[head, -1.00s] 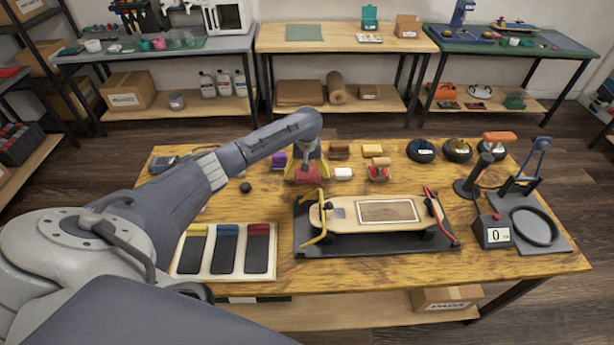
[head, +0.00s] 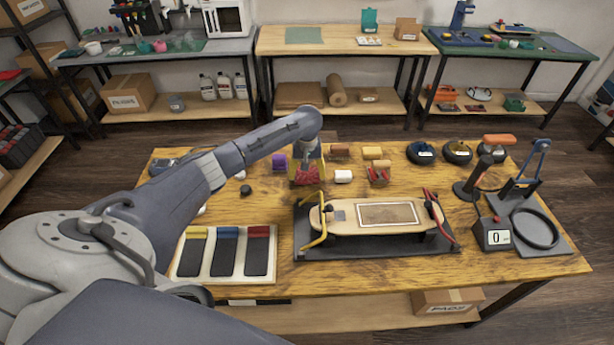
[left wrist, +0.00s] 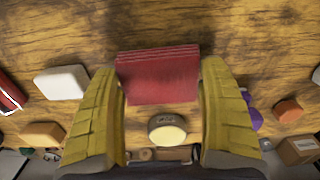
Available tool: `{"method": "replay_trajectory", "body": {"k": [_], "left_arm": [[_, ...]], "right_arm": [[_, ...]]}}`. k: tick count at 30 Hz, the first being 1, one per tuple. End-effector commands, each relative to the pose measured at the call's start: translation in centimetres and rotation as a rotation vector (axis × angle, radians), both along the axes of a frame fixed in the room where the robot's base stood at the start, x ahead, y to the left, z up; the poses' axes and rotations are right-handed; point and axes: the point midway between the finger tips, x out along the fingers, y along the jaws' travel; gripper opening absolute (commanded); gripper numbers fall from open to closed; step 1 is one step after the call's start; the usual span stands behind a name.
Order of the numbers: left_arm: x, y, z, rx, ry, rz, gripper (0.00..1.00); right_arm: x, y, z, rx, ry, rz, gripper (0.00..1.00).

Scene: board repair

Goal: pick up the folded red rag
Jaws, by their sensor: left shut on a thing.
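The folded red rag (head: 306,174) is near the back middle of the table in the head view, at my left gripper. In the left wrist view the rag (left wrist: 158,78) shows its layered folds between the two yellow fingers. My left gripper (left wrist: 163,85) is shut on it, with a finger at each side edge. In the head view the gripper (head: 307,172) points down and partly covers the rag. I cannot tell whether the rag is clear of the tabletop. My right gripper is not in view.
A white block (head: 343,176) lies right of the rag and a purple object (head: 279,162) left of it. A round cream-topped tin (left wrist: 167,129) shows near the rag. The skateboard (head: 375,215) on its dark mat lies in front, with a tray of three dark pads (head: 193,278).

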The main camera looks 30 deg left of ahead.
Motion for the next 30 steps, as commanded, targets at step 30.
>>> {"method": "replay_trajectory", "body": {"k": [30], "left_arm": [[0.0, 0.0, 17.9, 0.001, -0.002, 0.000, 0.58]], "right_arm": [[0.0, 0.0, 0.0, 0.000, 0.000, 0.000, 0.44]]}}
